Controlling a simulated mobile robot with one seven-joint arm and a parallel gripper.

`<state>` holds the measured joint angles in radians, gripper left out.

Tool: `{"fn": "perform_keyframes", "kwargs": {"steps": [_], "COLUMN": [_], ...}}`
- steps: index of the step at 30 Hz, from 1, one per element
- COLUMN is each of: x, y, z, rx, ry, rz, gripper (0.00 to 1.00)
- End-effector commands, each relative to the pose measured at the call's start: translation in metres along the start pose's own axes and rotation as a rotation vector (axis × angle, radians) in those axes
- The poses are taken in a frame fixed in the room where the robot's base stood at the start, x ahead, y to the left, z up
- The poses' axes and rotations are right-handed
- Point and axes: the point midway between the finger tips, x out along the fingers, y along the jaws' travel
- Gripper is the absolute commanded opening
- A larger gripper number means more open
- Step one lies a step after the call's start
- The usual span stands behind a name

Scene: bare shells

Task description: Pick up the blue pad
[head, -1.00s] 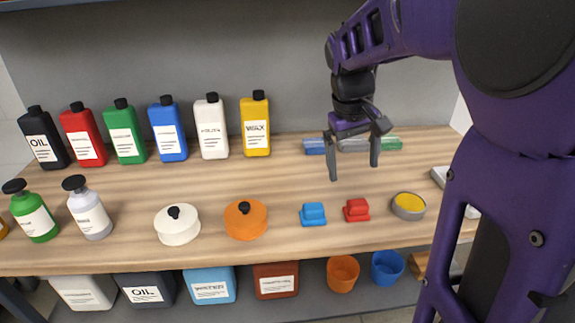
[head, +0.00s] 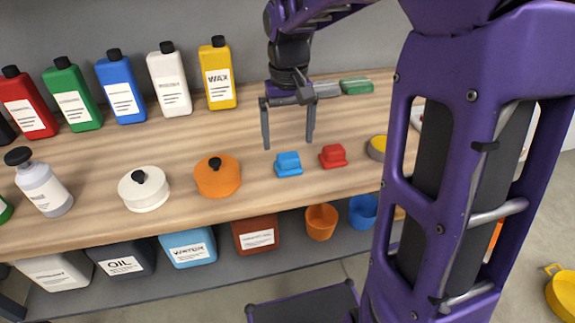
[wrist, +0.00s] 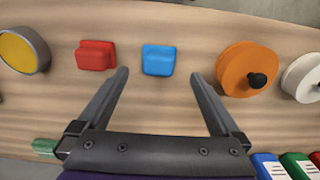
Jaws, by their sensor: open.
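The blue pad (head: 288,164) is a small blue block with a raised grip, lying on the wooden shelf between the orange round pot and the red pad. It also shows in the wrist view (wrist: 158,60), ahead of the fingertips and between their lines. My gripper (head: 288,143) is open and empty above the shelf, with its fingers pointing down just behind the blue pad. In the wrist view my gripper (wrist: 160,73) has its two fingers spread wide, and the pad is not between them.
The red pad (head: 333,156) lies close to the right of the blue pad. The orange pot (head: 217,178) stands to its left, with a white pot (head: 144,190) beyond. A grey tin with yellow (head: 377,148) is further right. Several bottles line the back. Bare wood lies in front.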

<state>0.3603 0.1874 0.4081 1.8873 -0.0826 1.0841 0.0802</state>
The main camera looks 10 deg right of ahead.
Motion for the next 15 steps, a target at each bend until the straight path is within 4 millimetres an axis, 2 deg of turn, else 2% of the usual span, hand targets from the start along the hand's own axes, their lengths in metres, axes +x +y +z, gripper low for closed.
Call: {"fn": "perform_keyframes", "kwargs": {"steps": [1,3,11,15], "x": [0.01,0.018,0.032,0.052], "y": [0.0,0.001,0.001,0.002], "z": [0.0,0.0,-0.001,-0.005], "rx": [0.0,0.0,0.001,0.0], "ry": [-0.003,-0.002,-0.001,-0.002], "rz": [0.0,0.001,0.0,0.0], "gripper": [1.0,1.0,1.0,1.0]}}
